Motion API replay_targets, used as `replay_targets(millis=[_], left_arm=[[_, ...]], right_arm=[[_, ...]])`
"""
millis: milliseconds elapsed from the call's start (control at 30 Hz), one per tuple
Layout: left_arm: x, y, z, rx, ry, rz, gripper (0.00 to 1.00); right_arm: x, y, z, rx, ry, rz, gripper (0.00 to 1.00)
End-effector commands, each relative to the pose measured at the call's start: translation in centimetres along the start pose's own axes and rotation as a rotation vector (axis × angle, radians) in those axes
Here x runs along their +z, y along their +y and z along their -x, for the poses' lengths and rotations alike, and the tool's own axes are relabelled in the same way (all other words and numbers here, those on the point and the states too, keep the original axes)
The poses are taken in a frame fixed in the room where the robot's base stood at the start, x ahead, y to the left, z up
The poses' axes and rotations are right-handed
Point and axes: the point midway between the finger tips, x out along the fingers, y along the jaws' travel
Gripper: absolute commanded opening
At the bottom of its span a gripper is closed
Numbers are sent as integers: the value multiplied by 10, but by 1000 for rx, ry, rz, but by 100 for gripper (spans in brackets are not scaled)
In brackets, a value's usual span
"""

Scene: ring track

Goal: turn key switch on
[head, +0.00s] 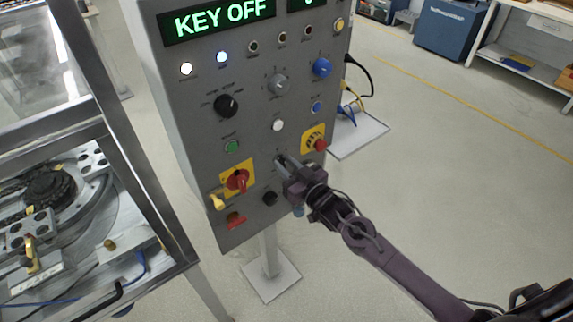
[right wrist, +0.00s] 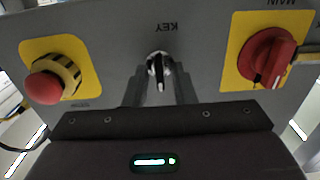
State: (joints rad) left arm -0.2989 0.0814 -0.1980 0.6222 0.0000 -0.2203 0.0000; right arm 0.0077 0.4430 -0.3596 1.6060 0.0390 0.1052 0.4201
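The grey control panel (head: 190,130) stands on a post, and its green display (head: 220,17) reads "KEY OFF". In the right wrist view, which is upside down, the key switch (right wrist: 159,70) is a small round silver lock with a dark key, under the label "KEY". My right gripper (head: 282,161) is at the lower middle of the panel and hides most of the switch in the head view. In the wrist view its two fingers (right wrist: 159,90) stand apart, one on each side of the key, with gaps showing. I cannot tell their depth to the key. My left gripper is not in view.
Close to the switch are a red rotary main switch on a yellow plate (head: 238,181) and a red emergency button (head: 319,144). A metal-framed machine (head: 150,190) stands at the left. The floor right of the panel is mostly clear.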

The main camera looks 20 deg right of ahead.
Motion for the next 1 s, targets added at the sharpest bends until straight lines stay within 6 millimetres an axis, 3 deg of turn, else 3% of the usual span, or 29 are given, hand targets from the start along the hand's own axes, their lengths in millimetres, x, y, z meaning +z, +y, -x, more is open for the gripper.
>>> replay_targets(millis=[33,167,567,1000], left_arm=[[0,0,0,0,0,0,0],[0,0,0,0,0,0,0],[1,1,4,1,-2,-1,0],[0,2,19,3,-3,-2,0]], right_arm=[[0,0,0,0,0,0,17],[0,0,0,0,0,0,0],[-1,0,0,2,0,-80,0],[-2,2,0,3,1,-445,0]])
